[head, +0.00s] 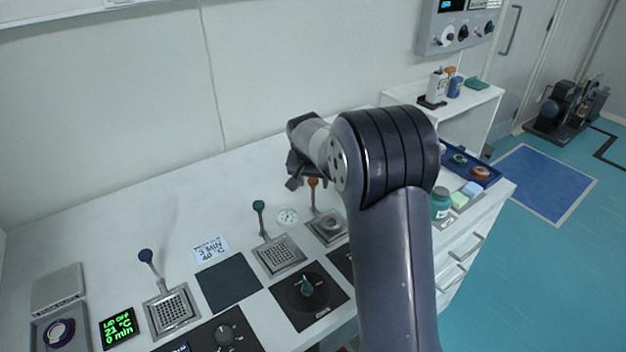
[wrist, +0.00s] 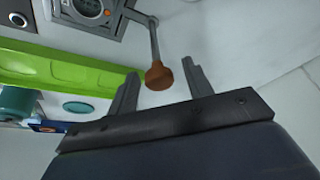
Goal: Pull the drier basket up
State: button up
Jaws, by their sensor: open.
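A basket (head: 326,229) with an upright handle topped by an orange knob (head: 313,182) sits in the counter, partly beside my arm. Two similar baskets stand to its left, one with a green knob (head: 258,205) and one with a blue knob (head: 145,255). No readable label marks which is the drier's. My gripper (head: 293,183) is by the orange knob, partly hidden by my wrist. In the wrist view the open fingers (wrist: 160,70) have the orange-brown knob (wrist: 160,76) between their tips, with a gap on each side. Its grey stem (wrist: 154,38) runs up from it.
A green jar (head: 440,203) and a blue tray (head: 470,167) are at the right. The counter behind the handles is clear.

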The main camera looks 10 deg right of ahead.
aim_at(313, 191)
jog(key=v, duration=1)
jog(key=shift+r+b, duration=0.3)
jog(key=shift+r, duration=0.1)
jog(key=shift+s, duration=0.1)
jog(key=x, duration=1.1)
jog(key=shift+f+p, duration=0.25)
jog(key=shift+p, duration=0.1)
notch_tip(313, 191, down, 3)
jog(key=shift+s+a+r+b, duration=0.1)
jog(key=shift+r+b, duration=0.05)
jog(key=shift+b, duration=0.7)
jog(key=shift+f, duration=0.55)
jog(key=shift+r, duration=0.15)
